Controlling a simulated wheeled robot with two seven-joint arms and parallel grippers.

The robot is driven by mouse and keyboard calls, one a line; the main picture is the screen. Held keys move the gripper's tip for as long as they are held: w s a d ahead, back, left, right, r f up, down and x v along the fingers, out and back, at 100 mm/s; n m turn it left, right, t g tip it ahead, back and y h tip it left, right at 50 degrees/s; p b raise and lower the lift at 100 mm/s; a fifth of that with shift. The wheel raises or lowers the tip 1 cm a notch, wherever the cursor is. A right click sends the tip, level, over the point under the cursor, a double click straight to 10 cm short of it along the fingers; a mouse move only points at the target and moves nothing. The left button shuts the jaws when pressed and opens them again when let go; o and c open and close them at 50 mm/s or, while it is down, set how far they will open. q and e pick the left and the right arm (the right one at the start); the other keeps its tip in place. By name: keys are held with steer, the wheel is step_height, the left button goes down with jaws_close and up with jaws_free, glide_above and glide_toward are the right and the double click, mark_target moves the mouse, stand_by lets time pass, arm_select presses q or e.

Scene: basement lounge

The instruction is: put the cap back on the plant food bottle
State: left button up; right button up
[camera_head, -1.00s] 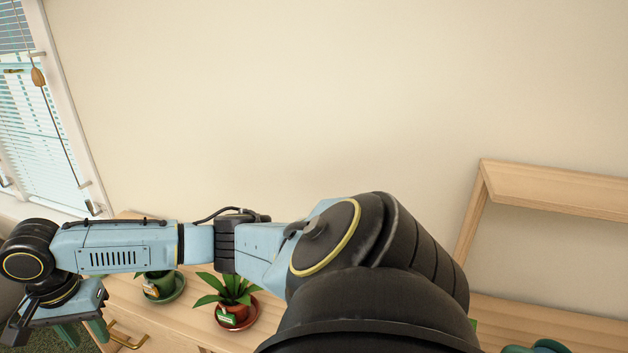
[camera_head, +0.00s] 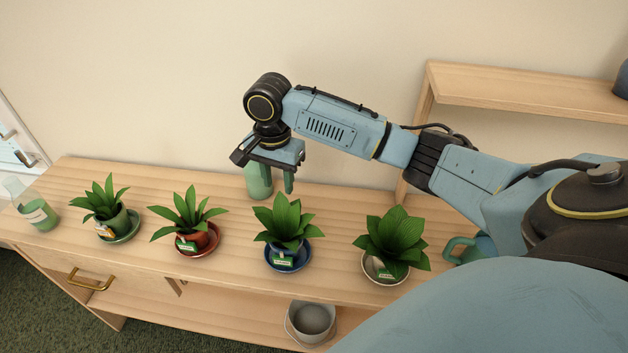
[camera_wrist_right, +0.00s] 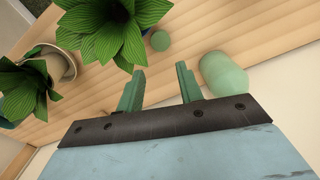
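My right gripper (camera_head: 276,186) points down above the back of the wooden cabinet top, behind the blue-potted plant. It is open and empty; its two green fingers (camera_wrist_right: 160,90) stand apart in the right wrist view. A small round green piece (camera_wrist_right: 160,41), which looks like the cap, lies on the wood just beyond the fingertips. A pale green bottle (camera_wrist_right: 222,75) is just outside the right-hand finger there. The bottle (camera_head: 257,182) also shows in the head view, partly behind the gripper. Its top cannot be made out. My left gripper is out of view.
Plants in green (camera_head: 118,224), red (camera_head: 196,238), blue (camera_head: 288,256) and pale (camera_head: 384,268) pots line the cabinet top (camera_head: 150,262). A clear container with green contents (camera_head: 38,214) stands far left. A teal handled vessel (camera_head: 460,250) is at right, below a wooden shelf (camera_head: 520,92).

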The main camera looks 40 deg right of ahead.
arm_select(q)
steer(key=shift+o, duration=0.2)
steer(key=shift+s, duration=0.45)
arm_select(e)
steer(key=shift+o, duration=0.2)
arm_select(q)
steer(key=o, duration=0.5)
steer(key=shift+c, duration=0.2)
arm_select(e)
steer(key=o, duration=0.5)
steer(key=shift+s+d, duration=0.1)
steer(key=shift+c, duration=0.2)
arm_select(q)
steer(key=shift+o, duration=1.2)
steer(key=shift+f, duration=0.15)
arm_select(e)
steer(key=shift+o, duration=0.7)
steer(key=shift+f, duration=0.4)
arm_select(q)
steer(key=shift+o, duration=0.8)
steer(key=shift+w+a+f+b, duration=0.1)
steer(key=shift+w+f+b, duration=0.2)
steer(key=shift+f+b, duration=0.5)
arm_select(e)
glide_above(283, 222)
step_height(283, 222, down, 7)
steer(key=shift+s+f, duration=0.1)
steer(key=shift+f, duration=0.1)
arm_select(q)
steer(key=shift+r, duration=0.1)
